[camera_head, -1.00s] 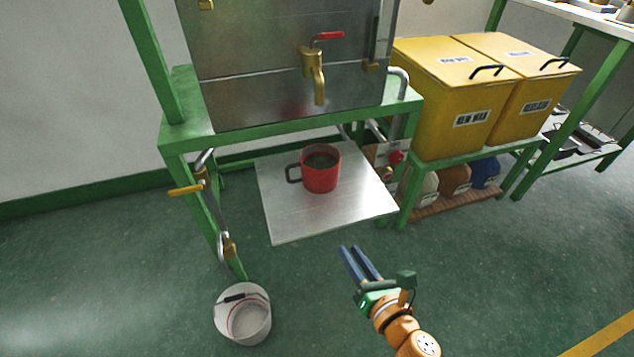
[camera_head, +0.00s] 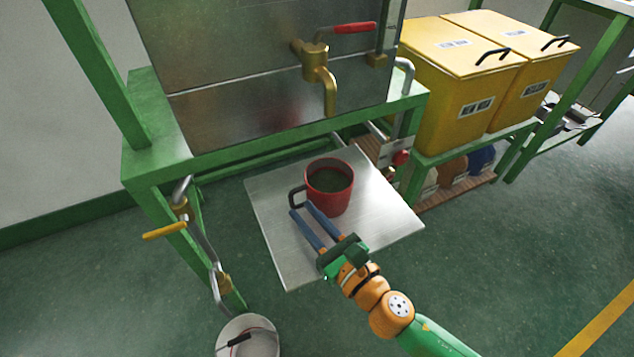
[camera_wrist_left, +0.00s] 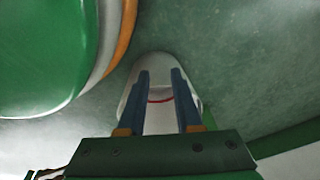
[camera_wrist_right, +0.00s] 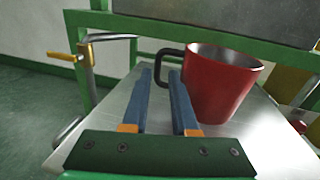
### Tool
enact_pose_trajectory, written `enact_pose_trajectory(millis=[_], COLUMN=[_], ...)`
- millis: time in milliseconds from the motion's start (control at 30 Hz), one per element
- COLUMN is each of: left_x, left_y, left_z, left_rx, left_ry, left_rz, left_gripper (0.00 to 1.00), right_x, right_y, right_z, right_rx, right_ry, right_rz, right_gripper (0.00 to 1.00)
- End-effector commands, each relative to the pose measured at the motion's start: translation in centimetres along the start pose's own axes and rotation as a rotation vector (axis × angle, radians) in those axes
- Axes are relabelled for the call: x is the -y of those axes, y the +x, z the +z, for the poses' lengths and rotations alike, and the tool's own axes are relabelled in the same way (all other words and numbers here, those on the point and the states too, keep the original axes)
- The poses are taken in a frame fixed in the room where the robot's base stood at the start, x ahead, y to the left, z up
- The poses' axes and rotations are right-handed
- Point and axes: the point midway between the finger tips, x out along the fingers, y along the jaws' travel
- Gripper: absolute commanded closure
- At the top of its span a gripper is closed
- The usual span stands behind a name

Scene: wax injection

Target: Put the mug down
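The red mug (camera_head: 329,190) stands upright on the metal plate (camera_head: 275,245) below the tap, with something dark green inside. Its dark handle (camera_head: 297,197) points left. My right gripper (camera_head: 301,207) is open at the handle, in front of the mug. In the right wrist view the mug (camera_wrist_right: 218,85) is right of the fingers, and the handle (camera_wrist_right: 160,63) shows between the two fingertips (camera_wrist_right: 161,70). I cannot tell whether the fingers touch it. My left gripper (camera_wrist_left: 159,75) shows only in its wrist view, open and empty, with the white bucket (camera_wrist_left: 155,105) beyond it.
A brass tap (camera_head: 320,75) with a red lever (camera_head: 354,28) hangs over the plate from a metal tank (camera_head: 240,70) on a green frame (camera_head: 160,175). Yellow bins (camera_head: 455,95) stand to the right. The white bucket also shows on the floor (camera_head: 247,338).

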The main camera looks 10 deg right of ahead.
Motion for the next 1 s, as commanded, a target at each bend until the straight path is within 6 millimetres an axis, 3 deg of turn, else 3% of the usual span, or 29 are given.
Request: enact_pose_trajectory(millis=[200,300,500,600,633,1000], left_x=[0.1,0.1,0.0,0.0,0.0,0.0], left_y=[0.0,0.0,0.0,0.0,0.0,0.0], left_z=[0.2,0.0,0.0,0.0,0.0,0.0], left_rx=[0.001,-0.002,-0.001,-0.001,-0.001,-0.001], left_ry=[0.0,0.0,0.0,-0.001,-0.001,-0.001], left_rz=[-0.002,-0.001,-0.001,0.0,0.0,0.0], left_gripper=[0.67,0.67,0.67,0.67,0.67,0.67], right_x=[-0.3,-0.3,-0.3,-0.3,-0.3,-0.3], right_y=[4.2,5.2,5.3,5.3,5.3,5.3], right_z=[0.6,0.6,0.6,0.6,0.6,0.6], right_rx=[0.003,0.0,-0.001,-0.001,-0.001,-0.001], right_ry=[0.001,0.0,0.001,0.001,0.001,0.001], right_rz=[0.0,0.0,0.001,0.001,0.001,0.0], right_gripper=[0.73,0.73,0.73,0.98,1.0,1.0])
